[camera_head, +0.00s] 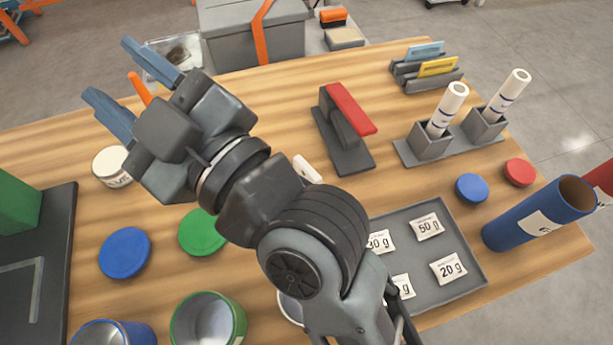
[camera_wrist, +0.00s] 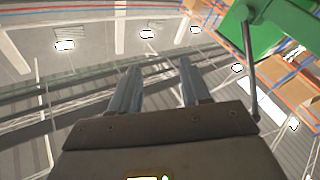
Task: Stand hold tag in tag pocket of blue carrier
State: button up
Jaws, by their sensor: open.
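A grey slotted rack (camera_head: 432,84) at the back right of the table holds a blue card (camera_head: 425,50) and a yellow card (camera_head: 438,67) standing upright. I cannot read either, so I cannot tell which is the hold tag. A blue tube (camera_head: 515,222) with a white label, likely the blue carrier, is at the right table edge. Its open end faces up and right; I cannot make out a tag pocket. My gripper (camera_head: 108,68) is open and empty, raised over the left part of the table, far from the cards. The wrist view shows its two fingers (camera_wrist: 158,70) apart with nothing between.
A grey tray (camera_head: 465,290) with white packets lies partly behind my arm. A red-handled tool (camera_head: 350,110) stands mid-table. Grey holders (camera_head: 430,145) with white tubes stand at right. Lids, cans and a red tube (camera_head: 602,176) are around. Bare wood lies between the red-handled tool and the rack.

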jog(key=s+a+r+n+g+y, duration=0.2)
jog(key=s+a+n+g, duration=0.2)
jog(key=a+n+g, duration=0.75)
jog(key=n+g+h, duration=0.1)
jog(key=n+h, duration=1.6)
jog(key=h, duration=0.1)
send_over(307, 167)
jog(key=f, duration=2)
jog(key=shift+d+f, duration=0.1)
jog(key=shift+d, duration=0.25)
notch_tip(307, 167, down, 2)
jog(key=shift+f, duration=0.15)
jog(key=shift+a+f+p, duration=0.2)
jog(key=shift+f+p, duration=0.1)
jog(key=shift+f, duration=1.05)
jog(key=shift+a+f+p, duration=0.15)
jog(key=shift+f+p, duration=0.15)
jog(key=shift+f, duration=1.05)
